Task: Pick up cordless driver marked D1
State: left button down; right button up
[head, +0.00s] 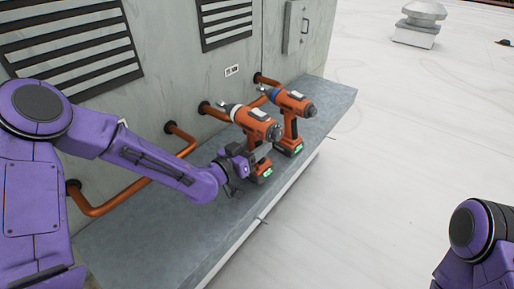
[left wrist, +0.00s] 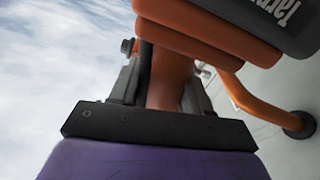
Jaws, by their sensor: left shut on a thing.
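Two orange cordless drivers stand upright on a grey ledge. The nearer driver (head: 256,122) has a white collar at its nose, and the farther driver (head: 291,103) has a blue one. I cannot read a D1 mark on either. My left gripper (head: 254,158) is shut on the handle of the nearer driver, just above its battery base. The gripper hides part of the handle. My right gripper is outside the head view; only part of that arm shows.
The grey ledge (head: 155,235) runs along a metal cabinet wall (head: 165,50) with vents. Copper-coloured pipes (head: 120,203) stick out from the wall behind the drivers. The white roof to the right is open, with a roof vent (head: 418,24) far off.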

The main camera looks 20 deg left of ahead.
aim_at(260, 137)
pick_arm(q)
jog(key=s+d+r+p, duration=0.1)
jog(key=r, duration=0.1)
jog(key=s+r+p, duration=0.1)
jog(key=r+p, duration=0.1)
jog(key=r, duration=0.1)
jog(key=s+d+r+p, duration=0.1)
jog(key=s+r, duration=0.1)
jog(key=shift+d+r, duration=0.2)
jog(key=shift+d, duration=0.1)
jog(key=s+d+r+p, duration=0.3)
jog(key=s+d+p, duration=0.1)
jog(key=s, duration=0.4)
jog(key=shift+d+r+p, duration=0.2)
jog(key=shift+d+p, duration=0.1)
jog(key=shift+d, duration=0.05)
